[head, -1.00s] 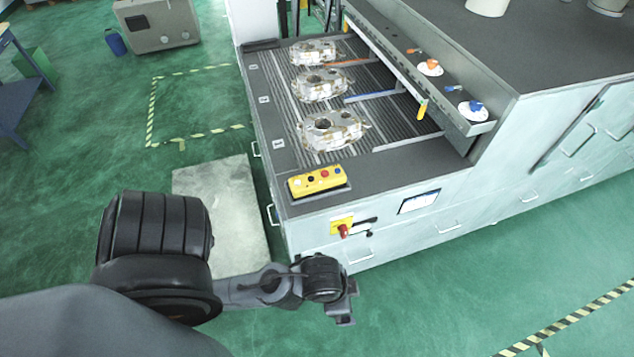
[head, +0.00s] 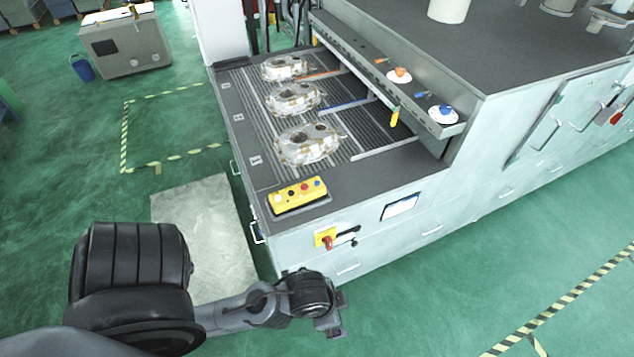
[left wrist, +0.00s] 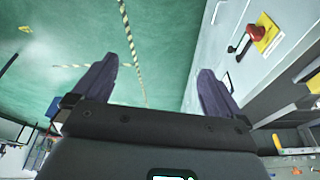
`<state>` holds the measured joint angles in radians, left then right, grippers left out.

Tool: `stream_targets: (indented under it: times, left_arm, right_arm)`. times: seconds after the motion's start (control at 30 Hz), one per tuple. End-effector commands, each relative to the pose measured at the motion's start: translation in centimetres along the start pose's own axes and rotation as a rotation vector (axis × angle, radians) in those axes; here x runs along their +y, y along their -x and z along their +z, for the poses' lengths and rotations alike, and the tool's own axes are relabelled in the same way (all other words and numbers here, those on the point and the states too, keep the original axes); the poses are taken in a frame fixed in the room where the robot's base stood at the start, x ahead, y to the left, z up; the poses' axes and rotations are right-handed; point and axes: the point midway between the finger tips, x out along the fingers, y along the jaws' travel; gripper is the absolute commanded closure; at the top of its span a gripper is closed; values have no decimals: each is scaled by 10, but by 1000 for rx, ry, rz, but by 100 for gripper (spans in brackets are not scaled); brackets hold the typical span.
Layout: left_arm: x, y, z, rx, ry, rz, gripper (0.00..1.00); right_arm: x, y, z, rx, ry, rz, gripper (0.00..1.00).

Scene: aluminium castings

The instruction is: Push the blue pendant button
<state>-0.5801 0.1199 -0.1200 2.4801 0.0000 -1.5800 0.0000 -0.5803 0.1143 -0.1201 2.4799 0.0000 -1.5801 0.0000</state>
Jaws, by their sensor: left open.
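The yellow pendant (head: 298,196) lies on the near left corner of the machine's dark top in the head view. It carries a row of small buttons, with the blue button (head: 317,184) at its right end. My left gripper (head: 336,319) is in front of the machine's near face, below and apart from the pendant. In the left wrist view the left gripper (left wrist: 157,72) has its two dark fingers spread, with nothing between them. A yellow edge at the right border there may be the pendant; I cannot tell. My right gripper is in neither view.
A red rotary switch on a yellow plate (head: 326,239) sticks out of the machine's front, also in the left wrist view (left wrist: 257,34). Several castings (head: 307,143) stand on the slatted bed. Drawer handles line the front. The green floor (head: 440,300) is clear.

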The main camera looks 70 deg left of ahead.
Motion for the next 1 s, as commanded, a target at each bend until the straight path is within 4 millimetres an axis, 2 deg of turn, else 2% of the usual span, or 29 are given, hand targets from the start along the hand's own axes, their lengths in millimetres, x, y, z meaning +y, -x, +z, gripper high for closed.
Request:
stream_targets:
  times: [0.03, 0.07, 0.63, 1.0]
  left_arm:
    - [0, 0, 0, 0, 0, 0, 8]
    - [0, 0, 0, 0, 0, 0, 12]
    - [0, 0, 0, 0, 0, 0, 100]
    - [0, 0, 0, 0, 0, 0, 100]
  right_arm:
    - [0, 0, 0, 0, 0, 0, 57]
    - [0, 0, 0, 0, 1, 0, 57]
    - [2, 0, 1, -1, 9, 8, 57]
    - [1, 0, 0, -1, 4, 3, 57]
